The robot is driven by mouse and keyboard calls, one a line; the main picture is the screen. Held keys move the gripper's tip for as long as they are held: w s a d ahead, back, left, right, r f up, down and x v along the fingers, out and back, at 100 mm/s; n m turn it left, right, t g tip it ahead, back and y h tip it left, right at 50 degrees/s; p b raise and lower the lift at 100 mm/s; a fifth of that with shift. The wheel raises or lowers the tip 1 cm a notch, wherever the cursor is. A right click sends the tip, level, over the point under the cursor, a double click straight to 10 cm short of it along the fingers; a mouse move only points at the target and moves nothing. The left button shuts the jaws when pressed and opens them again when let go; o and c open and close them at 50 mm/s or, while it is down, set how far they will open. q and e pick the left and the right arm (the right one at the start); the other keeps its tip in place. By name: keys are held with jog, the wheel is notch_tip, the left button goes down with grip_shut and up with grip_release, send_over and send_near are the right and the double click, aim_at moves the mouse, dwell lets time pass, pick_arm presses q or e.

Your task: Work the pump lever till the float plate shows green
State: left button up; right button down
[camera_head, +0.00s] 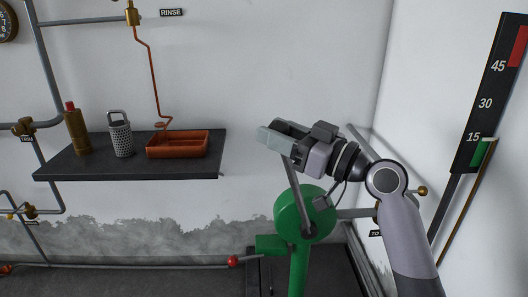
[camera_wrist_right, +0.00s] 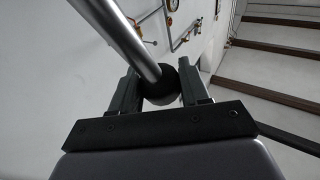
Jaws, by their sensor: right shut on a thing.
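The green pump (camera_head: 304,215) stands at the lower middle of the head view. Its grey lever (camera_head: 292,185) rises from the pump's hub, leaning slightly left. My right gripper (camera_head: 277,138) is shut on the lever's top end. In the right wrist view the lever (camera_wrist_right: 125,40) ends in a dark round knob (camera_wrist_right: 160,86) between the two fingers (camera_wrist_right: 158,88). A dark gauge board (camera_head: 490,105) marked 15, 30 and 45 is on the right wall, with red at its top and a green patch (camera_head: 482,153) near 15. I cannot tell which part is the float plate. My left gripper is out of view.
A dark wall shelf (camera_head: 130,172) at left holds a brown bottle (camera_head: 77,130), a grater (camera_head: 120,136) and an orange tray (camera_head: 178,146). Pipes run along the left wall. A red knob (camera_head: 233,261) is low, left of the pump. Steps (camera_wrist_right: 270,65) show in the wrist view.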

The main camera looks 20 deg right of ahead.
pick_arm(q)
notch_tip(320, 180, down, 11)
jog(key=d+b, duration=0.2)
jog(key=b, duration=1.1)
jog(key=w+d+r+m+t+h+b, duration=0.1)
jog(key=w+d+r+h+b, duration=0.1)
jog(key=b, duration=0.4)
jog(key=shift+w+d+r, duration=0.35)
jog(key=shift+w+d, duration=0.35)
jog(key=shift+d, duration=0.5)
pick_arm(e)
jog(key=s+d+f+m+t+h, duration=0.1)
jog(key=d+m+t, duration=0.3)
jog(key=d, duration=0.5)
jog(key=s+d+f+m+t+h, duration=0.1)
jog(key=s+d+m+t, duration=0.3)
jog(key=d, duration=0.5)
jog(key=shift+d+f+m+t, duration=0.2)
jog(key=shift+m+t, duration=0.4)
jog(key=shift+m, duration=0.5)
jog(key=shift+s, duration=0.1)
jog(key=c, duration=0.6)
grip_release()
jog(key=shift+d, duration=0.15)
jog(key=shift+s+r, duration=0.1)
